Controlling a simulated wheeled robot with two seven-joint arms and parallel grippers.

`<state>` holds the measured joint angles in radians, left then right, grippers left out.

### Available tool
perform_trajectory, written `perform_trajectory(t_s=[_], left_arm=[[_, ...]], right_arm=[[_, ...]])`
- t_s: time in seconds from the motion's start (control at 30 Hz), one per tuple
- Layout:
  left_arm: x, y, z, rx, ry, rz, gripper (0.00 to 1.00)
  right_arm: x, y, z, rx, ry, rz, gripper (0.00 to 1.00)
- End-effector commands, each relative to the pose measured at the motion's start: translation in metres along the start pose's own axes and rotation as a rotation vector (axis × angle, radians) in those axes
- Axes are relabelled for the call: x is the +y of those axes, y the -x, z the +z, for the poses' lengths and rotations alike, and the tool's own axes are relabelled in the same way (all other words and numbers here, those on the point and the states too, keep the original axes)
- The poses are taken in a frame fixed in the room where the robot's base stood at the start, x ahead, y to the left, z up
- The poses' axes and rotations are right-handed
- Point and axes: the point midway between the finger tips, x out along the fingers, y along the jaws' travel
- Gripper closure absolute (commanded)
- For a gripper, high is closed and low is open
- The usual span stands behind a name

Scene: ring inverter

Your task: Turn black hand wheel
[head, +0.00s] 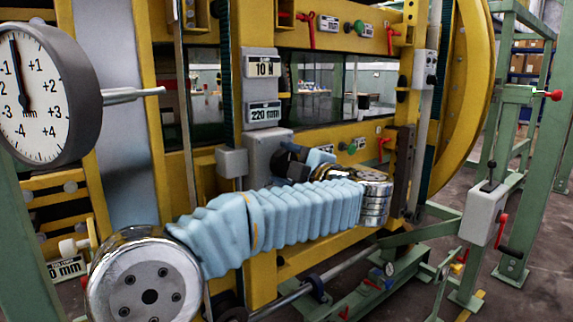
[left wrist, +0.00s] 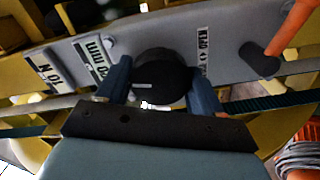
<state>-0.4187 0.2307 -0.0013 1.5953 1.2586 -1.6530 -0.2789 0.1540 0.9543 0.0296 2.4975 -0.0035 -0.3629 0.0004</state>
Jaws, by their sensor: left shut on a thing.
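The black hand wheel (left wrist: 158,66) is a round dark knob with a light mark, on a grey panel in the left wrist view. My left gripper (left wrist: 158,88) has its two blue fingers on either side of the wheel, shut on it. In the head view my left gripper (head: 292,162) is at the grey box (head: 268,142) on the yellow frame, below the labels. There the wheel is mostly hidden by the gripper. My right gripper is not in view.
A "10 N" label (head: 263,67) and a "220 mm" label (head: 264,112) are above the gripper. A round dial gauge (head: 35,95) stands at left. Red levers (head: 306,27) are on the yellow frame. An orange handle (left wrist: 291,28) is right of the wheel.

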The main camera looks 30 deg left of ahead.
Motion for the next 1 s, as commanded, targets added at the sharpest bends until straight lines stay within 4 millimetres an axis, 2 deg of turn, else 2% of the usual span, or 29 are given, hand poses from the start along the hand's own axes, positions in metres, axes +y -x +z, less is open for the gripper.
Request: perform_trajectory(t_s=[0.03, 0.17, 0.2, 0.47, 0.57, 0.67, 1.0], left_arm=[[-0.001, 0.001, 0.002, -0.003, -0.003, -0.001, 0.30], [-0.001, 0.001, 0.001, -0.002, -0.002, -0.001, 0.10], [-0.001, 0.001, 0.001, -0.002, -0.001, -0.001, 0.09], [-0.001, 0.001, 0.001, -0.001, 0.000, 0.000, 0.09], [-0.001, 0.008, 0.001, -0.001, 0.000, 0.000, 0.09], [-0.001, 0.025, 0.002, -0.004, 0.000, 0.001, 0.09], [-0.002, 0.106, 0.002, -0.005, -0.001, 0.002, 0.09]], right_arm=[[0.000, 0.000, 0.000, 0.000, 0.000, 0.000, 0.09], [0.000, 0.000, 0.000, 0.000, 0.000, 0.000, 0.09], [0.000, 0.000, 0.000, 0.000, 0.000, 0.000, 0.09], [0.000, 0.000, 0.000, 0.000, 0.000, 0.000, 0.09], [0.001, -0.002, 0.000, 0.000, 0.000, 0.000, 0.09], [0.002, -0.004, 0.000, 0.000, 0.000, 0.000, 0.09], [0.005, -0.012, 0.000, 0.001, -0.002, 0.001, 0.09]])
